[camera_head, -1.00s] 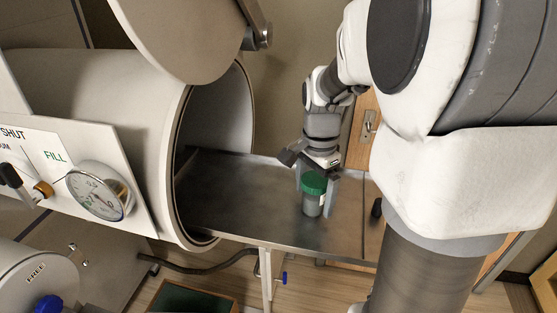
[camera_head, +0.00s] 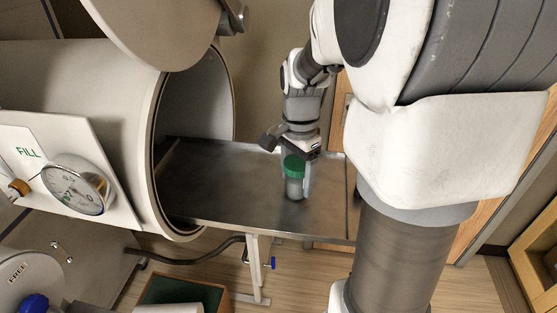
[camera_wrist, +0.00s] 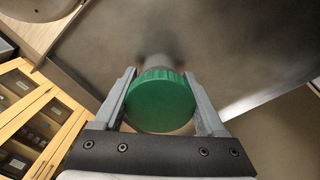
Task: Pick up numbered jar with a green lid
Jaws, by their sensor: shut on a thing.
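The jar with a green lid (camera_head: 294,166) is between the fingers of my gripper (camera_head: 297,172) at the right part of the metal tray in the head view. Its body is grey and stands upright below the lid; I cannot read a number on it. In the wrist view the green lid (camera_wrist: 160,101) sits between the two grey fingers of my gripper (camera_wrist: 160,95), which are shut on the jar. Whether the jar's base touches the tray or is just above it, I cannot tell.
The metal tray (camera_head: 235,190) runs out of the open round port (camera_head: 163,150) at left. A raised round door (camera_head: 155,25) hangs above the port. A pressure gauge (camera_head: 78,185) is on the left panel. A green-lined box (camera_head: 185,293) is below. The tray's middle is clear.

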